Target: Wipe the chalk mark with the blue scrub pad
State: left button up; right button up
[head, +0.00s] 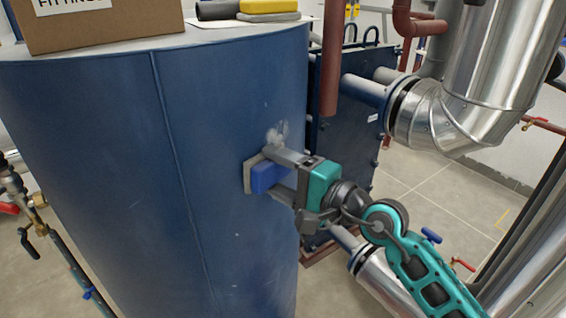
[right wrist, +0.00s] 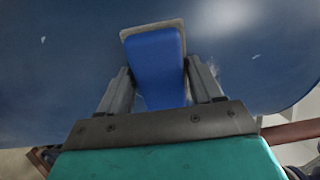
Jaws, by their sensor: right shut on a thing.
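The blue scrub pad (head: 265,177) has a blue body and a grey pad face, which is against or very near the side of the dark blue tank (head: 110,130). My right gripper (head: 278,172) is shut on the pad. In the right wrist view the pad (right wrist: 155,62) sits between the two fingers (right wrist: 162,90), its grey face toward the tank. The whitish chalk mark (head: 277,135) is on the tank wall just above the gripper in the head view. Part of it may be hidden behind the gripper. My left gripper is not in view.
On the tank top stand a cardboard box (head: 110,28) and yellow and grey pads (head: 268,8). Right of the tank are a blue plate exchanger (head: 350,130), a dark red pipe (head: 333,60) and shiny metal pipes (head: 490,60). A valve (head: 28,240) is at left.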

aim_at(275, 143)
jog(key=w+d+r, duration=0.1)
jog(key=w+d+r+b, duration=0.1)
jog(key=w+r, duration=0.1)
jog(key=shift+w+d, duration=0.1)
jog(key=w+d+b, duration=0.1)
jog(key=b, duration=0.1)
jog(key=w+b, duration=0.1)
jog(key=b, duration=0.1)
jog(key=shift+w+d+f, duration=0.15)
jog(key=shift+d+f, duration=0.05)
jog(key=shift+d, duration=0.2)
jog(key=shift+w+d+r+b, duration=0.2)
jog(key=shift+w+d+b, duration=0.05)
jog(key=shift+w+b, duration=0.15)
jog(key=shift+s+a+r+p, duration=0.2)
jog(key=shift+s+a+p, duration=0.45)
jog(key=shift+s+p, duration=0.2)
jog(key=shift+s+a+p, duration=0.4)
jog(key=shift+s+p, duration=0.15)
jog(key=shift+s+a+f, duration=0.15)
jog(key=shift+s+a, duration=0.05)
jog(key=shift+s+a+p, duration=0.55)
jog(key=shift+s+p, duration=0.25)
jog(key=shift+p, duration=0.25)
jog(key=shift+s+a+p, duration=0.55)
jog(key=shift+s+p, duration=0.05)
jog(key=shift+s, duration=0.2)
